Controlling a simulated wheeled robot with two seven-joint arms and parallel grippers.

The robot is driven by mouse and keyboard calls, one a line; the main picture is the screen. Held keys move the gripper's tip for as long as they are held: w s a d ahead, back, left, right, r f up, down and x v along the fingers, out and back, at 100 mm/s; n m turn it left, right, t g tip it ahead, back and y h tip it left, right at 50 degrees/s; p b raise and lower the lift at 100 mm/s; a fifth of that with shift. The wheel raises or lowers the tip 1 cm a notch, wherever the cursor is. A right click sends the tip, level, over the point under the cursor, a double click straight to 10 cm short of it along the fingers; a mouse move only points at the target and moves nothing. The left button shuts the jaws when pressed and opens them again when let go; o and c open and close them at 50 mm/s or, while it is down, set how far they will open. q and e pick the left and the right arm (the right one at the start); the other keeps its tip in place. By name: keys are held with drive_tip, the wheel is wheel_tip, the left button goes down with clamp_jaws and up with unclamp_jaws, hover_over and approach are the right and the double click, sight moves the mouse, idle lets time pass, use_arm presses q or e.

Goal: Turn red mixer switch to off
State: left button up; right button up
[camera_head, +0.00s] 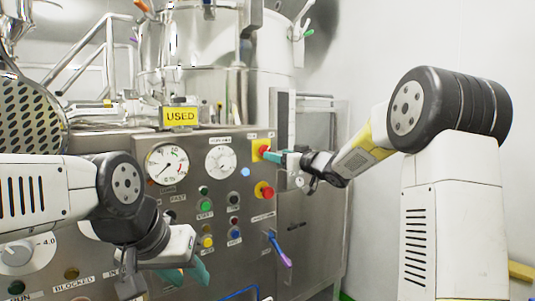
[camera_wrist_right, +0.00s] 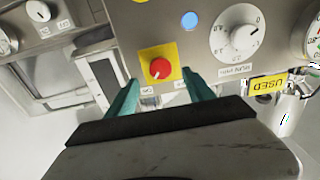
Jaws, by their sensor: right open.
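The red mixer switch is a round red knob on a square yellow plate. In the right wrist view the red switch (camera_wrist_right: 160,69) shows between and just beyond my right fingertips. In the head view the red switch (camera_head: 264,149) sits at the panel's upper right, partly covered by the gripper. My right gripper (camera_head: 280,157) is close in front of it; in the wrist view its teal fingers (camera_wrist_right: 160,82) are apart, one to each side of the knob, with nothing held. Contact cannot be made out. My left gripper (camera_head: 186,274) has its teal fingers apart, low in front of the panel.
A second red button (camera_head: 266,192) on yellow sits below the switch. The steel panel (camera_head: 215,178) carries gauges, coloured buttons and a purple-and-blue lever (camera_head: 280,250). A yellow USED sign (camera_head: 180,116) stands on top. A glass-sided enclosure (camera_head: 318,125) is right of the panel.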

drive_tip(key=x, duration=0.6)
drive_tip(key=shift+w+a, duration=0.25)
drive_tip(key=shift+w, duration=0.05)
clamp_jaws()
drive_tip(key=shift+n, duration=8.9)
